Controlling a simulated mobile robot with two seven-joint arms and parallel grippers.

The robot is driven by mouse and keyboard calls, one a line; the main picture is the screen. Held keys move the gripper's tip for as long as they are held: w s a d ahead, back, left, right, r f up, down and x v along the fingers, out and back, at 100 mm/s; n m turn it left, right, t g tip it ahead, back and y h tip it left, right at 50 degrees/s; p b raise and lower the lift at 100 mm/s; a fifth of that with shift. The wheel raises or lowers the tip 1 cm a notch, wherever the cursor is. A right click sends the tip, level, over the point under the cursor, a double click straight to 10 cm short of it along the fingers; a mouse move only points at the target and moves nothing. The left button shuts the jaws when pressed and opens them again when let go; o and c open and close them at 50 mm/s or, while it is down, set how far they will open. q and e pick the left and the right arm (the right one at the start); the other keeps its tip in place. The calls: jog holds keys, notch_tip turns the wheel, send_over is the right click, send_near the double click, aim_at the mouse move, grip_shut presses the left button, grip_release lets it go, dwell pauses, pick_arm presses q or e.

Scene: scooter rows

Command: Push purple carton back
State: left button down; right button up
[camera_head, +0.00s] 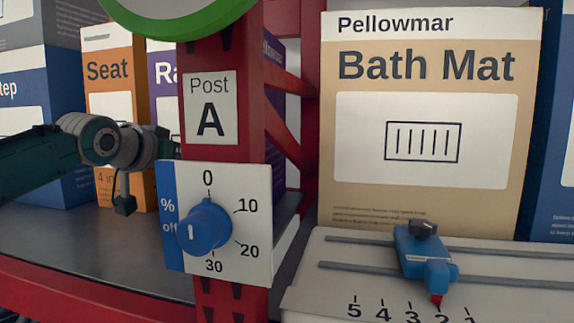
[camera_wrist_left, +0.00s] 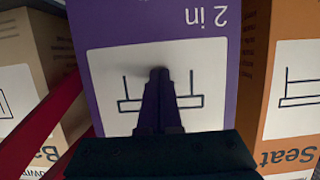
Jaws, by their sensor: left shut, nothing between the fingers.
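The purple carton (camera_head: 164,70) stands on the shelf behind the red post, with only the letters "Ra" of its label showing in the head view. The post hides most of its front. In the left wrist view the carton (camera_wrist_left: 202,25) fills the middle, upside down, with a white panel and a line drawing. My left gripper (camera_head: 166,142) is in front of the carton, its tips partly lost behind the post. In the left wrist view its fingers (camera_wrist_left: 159,76) are shut and empty, pointing at the white panel. I cannot tell whether they touch it. My right gripper is not in view.
The red post (camera_head: 225,80) with the "Post A" label and dial plate (camera_head: 255,190) stands close right of my left gripper. An orange "Seat" carton (camera_head: 100,45) is left of the purple one. A tan "Bath Mat" carton (camera_head: 345,130) stands right. The grey shelf (camera_head: 95,245) is bare in front.

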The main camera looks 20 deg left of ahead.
pick_arm(q)
jog(key=s+d+p, duration=0.1)
jog(key=s+p, duration=0.8)
jog(key=p, duration=0.3)
dwell(1.0)
